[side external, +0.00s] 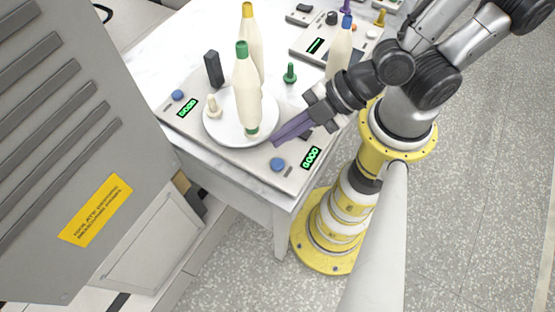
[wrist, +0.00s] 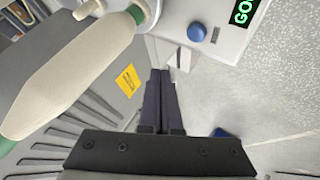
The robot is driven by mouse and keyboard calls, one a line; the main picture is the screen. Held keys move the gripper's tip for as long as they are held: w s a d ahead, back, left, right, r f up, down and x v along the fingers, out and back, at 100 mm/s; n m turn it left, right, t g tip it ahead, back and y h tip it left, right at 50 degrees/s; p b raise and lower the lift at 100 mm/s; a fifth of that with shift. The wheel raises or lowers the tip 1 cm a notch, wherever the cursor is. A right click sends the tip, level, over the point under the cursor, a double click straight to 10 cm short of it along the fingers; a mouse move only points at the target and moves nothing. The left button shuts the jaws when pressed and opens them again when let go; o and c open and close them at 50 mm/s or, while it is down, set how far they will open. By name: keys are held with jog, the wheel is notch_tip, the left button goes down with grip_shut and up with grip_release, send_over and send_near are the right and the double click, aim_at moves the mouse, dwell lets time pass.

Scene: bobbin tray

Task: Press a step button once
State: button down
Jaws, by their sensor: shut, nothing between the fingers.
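A grey panel (side external: 240,152) on the table carries two blue buttons. One blue button (side external: 278,164) is at its near right corner, beside a green-lit display (side external: 311,157); the other blue button (side external: 178,95) is at its left, beside a second green display (side external: 187,107). My gripper (side external: 277,143) is shut and empty, its fingertips a little above the near right button in the picture, apart from it. In the wrist view the shut fingers (wrist: 160,73) point below and left of the blue button (wrist: 197,32), which shows with its display (wrist: 243,12).
A white round plate (side external: 215,132) on the panel holds a cream bobbin with green ends (side external: 246,95) and a small cream peg (side external: 213,106). Cream bobbins with yellow (side external: 252,45) and blue (side external: 339,50) tops stand behind. A dark upright block (side external: 213,69) and green peg (side external: 290,73) stand nearby.

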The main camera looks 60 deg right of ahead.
aim_at(283, 161)
jog(key=shift+f, duration=3.05)
jog(key=shift+f, duration=0.4)
jog(key=shift+f, duration=0.45)
jog(key=shift+r, duration=0.1)
dwell(0.5)
jog(key=shift+r, duration=0.75)
jog(key=shift+r, duration=2.5)
